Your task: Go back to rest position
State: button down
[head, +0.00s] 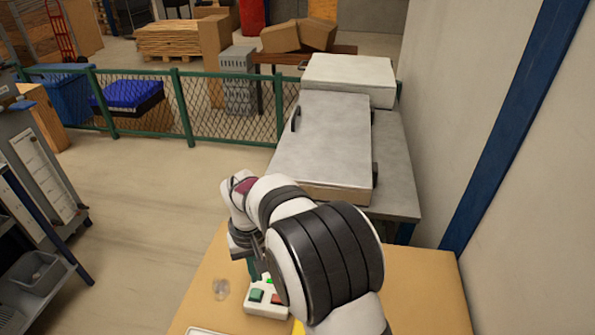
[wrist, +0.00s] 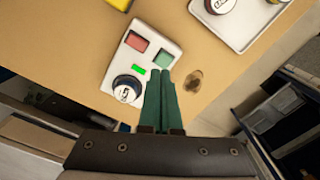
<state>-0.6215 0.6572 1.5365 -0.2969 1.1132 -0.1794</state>
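My gripper (wrist: 160,76) shows in the wrist view as two dark green fingers side by side, shut with nothing visible between them. Its tips are over or beside the edge of a white control box (wrist: 150,62); I cannot tell whether they touch it. The box has a red button (wrist: 137,41), a green button (wrist: 164,60), a lit green indicator (wrist: 139,70) and a round black-and-white knob (wrist: 126,90). In the head view the box (head: 257,309) lies on the table, partly hidden by my arm, and a green finger (head: 252,268) shows above it.
The tan table (head: 428,300) carries a white tray (wrist: 238,40) with round pieces and a dark spot (wrist: 193,82) beside the box. A grey bench (head: 396,165) with a large pale case (head: 322,140) stands beyond. A green mesh fence (head: 215,120) crosses behind; a wall is at right.

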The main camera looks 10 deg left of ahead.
jog(key=s+d+r+m, duration=0.4)
jog(key=d+r, duration=0.4)
jog(key=d, duration=0.3)
jog(key=s+d+r+m+y, duration=0.1)
jog(key=s+d+m, duration=0.2)
jog(key=s+d, duration=0.3)
jog(key=s+d+r+m, duration=0.1)
jog(key=s+d+m, duration=0.3)
jog(key=s, duration=1)
jog(key=shift+d+r+y, duration=0.15)
jog(key=shift+d+y, duration=0.25)
jog(key=shift+d, duration=0.6)
